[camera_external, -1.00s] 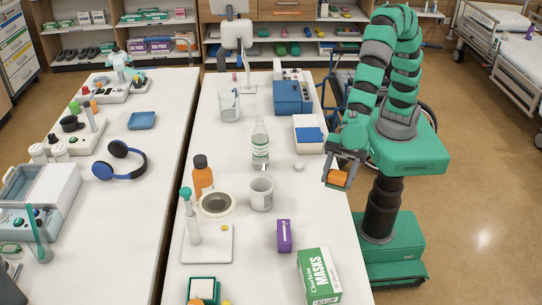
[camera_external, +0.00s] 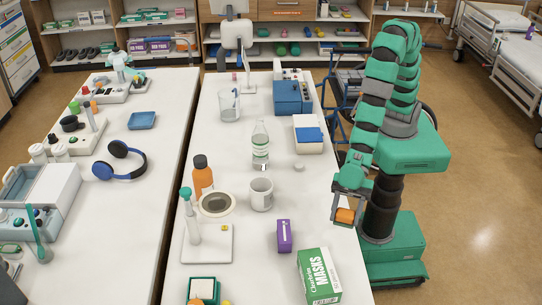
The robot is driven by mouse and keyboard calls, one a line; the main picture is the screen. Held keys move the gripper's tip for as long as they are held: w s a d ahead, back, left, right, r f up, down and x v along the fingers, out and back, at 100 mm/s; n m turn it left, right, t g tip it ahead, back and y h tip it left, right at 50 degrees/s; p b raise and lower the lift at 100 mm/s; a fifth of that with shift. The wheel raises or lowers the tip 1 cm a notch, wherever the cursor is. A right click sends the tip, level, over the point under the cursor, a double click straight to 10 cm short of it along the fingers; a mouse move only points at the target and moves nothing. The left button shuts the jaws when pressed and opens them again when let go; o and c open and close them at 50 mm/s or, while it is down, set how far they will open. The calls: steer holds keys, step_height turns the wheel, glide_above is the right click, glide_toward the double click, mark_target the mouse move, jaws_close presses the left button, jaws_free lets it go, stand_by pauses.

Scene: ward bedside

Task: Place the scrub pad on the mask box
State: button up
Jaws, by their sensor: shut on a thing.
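My gripper (camera_external: 344,214) is shut on a small orange block, which I take to be the scrub pad (camera_external: 345,216). It holds the pad in the air near the right edge of the white table. The mask box (camera_external: 318,275) is a green and white carton with "MASKS" on its side. It lies near the front right of the table, below and a little left of my gripper in the picture. Nothing rests on the box. The gripper fingers partly cover the pad.
A small purple box (camera_external: 284,236) stands just left of the mask box.

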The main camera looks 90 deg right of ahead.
steer(key=p, duration=0.1)
glide_above(319, 270)
steer(key=shift+f, duration=2.4)
steer(key=o, duration=1)
steer(key=shift+f, duration=0.1)
steer(key=shift+c, duration=0.2)
steer(key=shift+s+d+r, duration=0.25)
steer(key=shift+d+r, duration=0.2)
steer(key=shift+d, duration=0.05)
steer(key=v, duration=1)
steer(key=shift+d+r+b, duration=0.15)
steer(key=shift+d+b, duration=0.15)
steer(key=shift+s, duration=0.15)
